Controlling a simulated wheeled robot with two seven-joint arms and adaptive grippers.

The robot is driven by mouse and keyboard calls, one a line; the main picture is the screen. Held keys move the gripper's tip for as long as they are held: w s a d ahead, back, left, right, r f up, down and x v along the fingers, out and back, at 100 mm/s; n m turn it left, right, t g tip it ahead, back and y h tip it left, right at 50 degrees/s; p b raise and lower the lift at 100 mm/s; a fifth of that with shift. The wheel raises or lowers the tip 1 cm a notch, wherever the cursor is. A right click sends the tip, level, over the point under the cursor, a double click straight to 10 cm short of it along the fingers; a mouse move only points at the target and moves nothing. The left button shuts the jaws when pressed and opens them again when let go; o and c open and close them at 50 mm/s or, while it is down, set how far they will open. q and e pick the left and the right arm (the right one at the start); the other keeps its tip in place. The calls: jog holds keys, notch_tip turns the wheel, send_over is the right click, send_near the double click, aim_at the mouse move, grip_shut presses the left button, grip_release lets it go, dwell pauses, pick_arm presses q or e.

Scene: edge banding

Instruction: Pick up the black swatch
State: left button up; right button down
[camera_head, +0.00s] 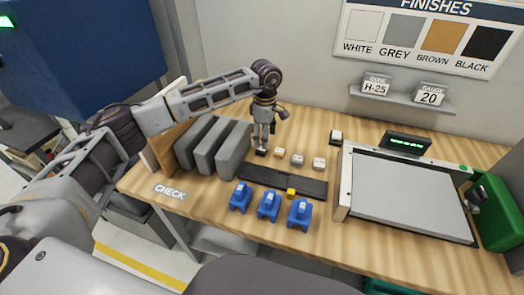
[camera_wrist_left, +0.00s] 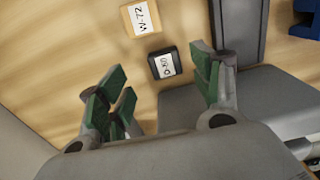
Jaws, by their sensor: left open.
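The black swatch, a small black block with a white label (camera_wrist_left: 163,64), lies on the wooden table. In the head view it is a dark spot (camera_head: 261,152) under my left gripper (camera_head: 264,138). In the left wrist view my left gripper (camera_wrist_left: 163,78) is open, with green-padded fingers on either side of the block's line. The gripper is above the swatch and appears empty; I cannot tell the exact height gap. A tan swatch (camera_wrist_left: 141,18) lies close by, also in the head view (camera_head: 280,152). My right gripper is not clearly visible.
Grey (camera_head: 297,159) and white (camera_head: 319,163) swatches lie to the right. Upright grey panels (camera_head: 216,146) stand left of the gripper. A dark strip (camera_head: 260,178) with a yellow block (camera_head: 291,193), blue clamps (camera_head: 268,206) and a grey-topped machine (camera_head: 405,198) are nearby.

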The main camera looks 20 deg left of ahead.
aim_at(262, 150)
jog(key=shift+s, duration=0.15)
pick_arm(q)
jog(key=shift+s+f, duration=0.1)
jog(key=shift+f, duration=0.4)
notch_tip(262, 150, down, 3)
jog(key=shift+s+a+r+p, duration=0.1)
jog(key=shift+s+r+p, duration=0.1)
jog(key=shift+p, duration=0.25)
jog(key=shift+f, duration=0.8)
pick_arm(e)
jog(key=shift+s+a+r, duration=0.15)
jog(key=shift+a+r, duration=0.3)
jog(key=shift+a, duration=0.25)
jog(key=shift+a, duration=0.1)
